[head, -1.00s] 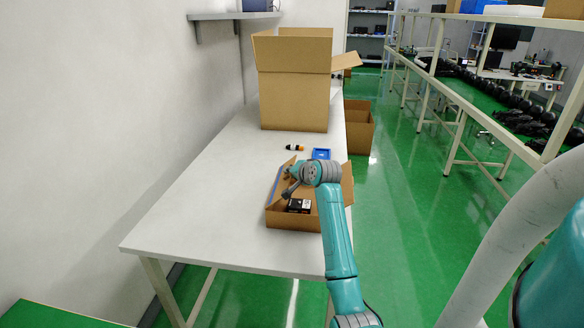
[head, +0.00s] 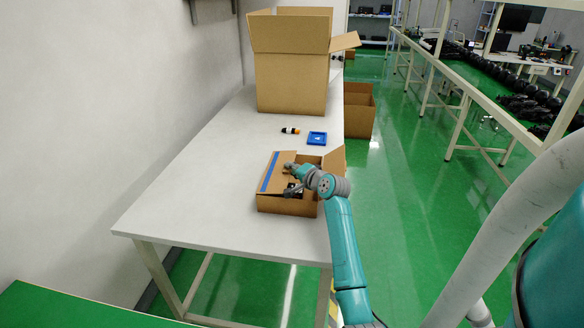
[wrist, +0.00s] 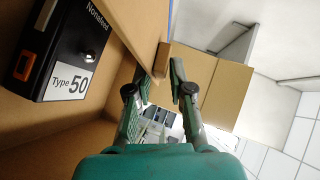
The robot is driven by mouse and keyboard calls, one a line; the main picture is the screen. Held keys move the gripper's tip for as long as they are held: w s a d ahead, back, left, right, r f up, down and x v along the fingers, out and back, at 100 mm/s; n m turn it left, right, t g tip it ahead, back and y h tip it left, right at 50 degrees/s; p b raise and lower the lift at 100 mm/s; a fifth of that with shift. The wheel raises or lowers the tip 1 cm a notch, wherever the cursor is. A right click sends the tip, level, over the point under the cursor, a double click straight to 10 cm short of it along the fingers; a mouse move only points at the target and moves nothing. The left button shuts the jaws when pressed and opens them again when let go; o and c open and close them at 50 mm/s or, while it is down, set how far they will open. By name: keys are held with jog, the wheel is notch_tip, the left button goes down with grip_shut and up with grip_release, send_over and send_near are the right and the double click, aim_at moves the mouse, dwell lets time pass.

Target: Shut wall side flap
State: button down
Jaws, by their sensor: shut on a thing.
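The small open cardboard box (head: 287,206) sits near the table's right edge. Its wall side flap (head: 279,163), marked with a blue stripe, leans inward over the left part of the box. My gripper (head: 288,171) is at the flap's inner edge. In the wrist view my gripper (wrist: 161,78) has a thin cardboard edge between its fingertips and is shut on the flap. A black item (wrist: 66,50) labelled "Type 50" lies inside the box. The opposite flap (head: 334,160) stands up and outward on the right. My arm hides part of the box opening.
A blue tray (head: 316,138) and an orange-and-black bottle-like item (head: 290,131) lie behind the box. A large open carton (head: 291,80) stands farther back on the white table (head: 190,175). The table's left side is clear.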

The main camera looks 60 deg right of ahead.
jog(key=shift+a+f, duration=0.1)
jog(key=shift+f, duration=0.35)
jog(key=c, duration=1.2)
grip_release()
jog(key=shift+w, duration=0.15)
jog(key=shift+r, duration=0.1)
jog(key=shift+r, duration=0.1)
jog(key=shift+s+r, duration=0.1)
jog(key=shift+s, duration=0.25)
jog(key=v, duration=1.1)
jog(key=shift+a, duration=0.2)
jog(key=shift+s, duration=0.15)
